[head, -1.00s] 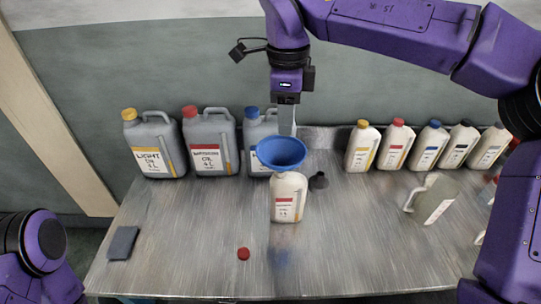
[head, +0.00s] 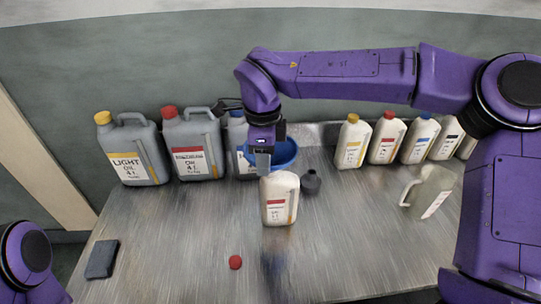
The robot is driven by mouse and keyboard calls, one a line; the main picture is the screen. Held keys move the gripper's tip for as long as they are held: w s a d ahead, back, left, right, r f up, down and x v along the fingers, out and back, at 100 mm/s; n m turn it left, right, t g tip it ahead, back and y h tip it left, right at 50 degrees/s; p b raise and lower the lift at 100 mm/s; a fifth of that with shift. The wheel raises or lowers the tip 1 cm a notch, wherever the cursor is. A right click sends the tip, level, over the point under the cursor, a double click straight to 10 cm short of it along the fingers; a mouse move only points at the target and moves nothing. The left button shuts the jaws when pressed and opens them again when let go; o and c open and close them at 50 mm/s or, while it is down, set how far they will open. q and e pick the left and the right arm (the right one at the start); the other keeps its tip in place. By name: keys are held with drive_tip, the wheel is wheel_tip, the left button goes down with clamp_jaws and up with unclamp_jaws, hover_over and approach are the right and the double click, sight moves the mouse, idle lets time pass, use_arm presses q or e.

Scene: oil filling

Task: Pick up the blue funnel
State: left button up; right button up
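The blue funnel (head: 287,152) shows at the middle of the head view, over and behind the top of a white bottle with a red-marked label (head: 279,203). Its spout is hidden, so I cannot tell whether it still rests in the bottle's mouth. My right gripper (head: 263,165) points down in front of the funnel and covers part of its bowl. Its fingers overlap the funnel in the picture; whether they are closed on its rim cannot be made out. My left gripper is out of view; only part of my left arm shows at the lower left.
Grey canisters (head: 133,150) stand at the back left, and white bottles (head: 385,142) at the back right. A dark cone-shaped piece (head: 311,182) stands beside the bottle. A pitcher (head: 428,190) is at right, a red cap (head: 235,262) in front, a dark block (head: 102,259) at left.

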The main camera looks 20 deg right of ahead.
drive_tip(key=shift+w+d+f, duration=0.1)
drive_tip(key=shift+f, duration=0.45)
clamp_jaws()
drive_tip(key=shift+r, duration=0.1)
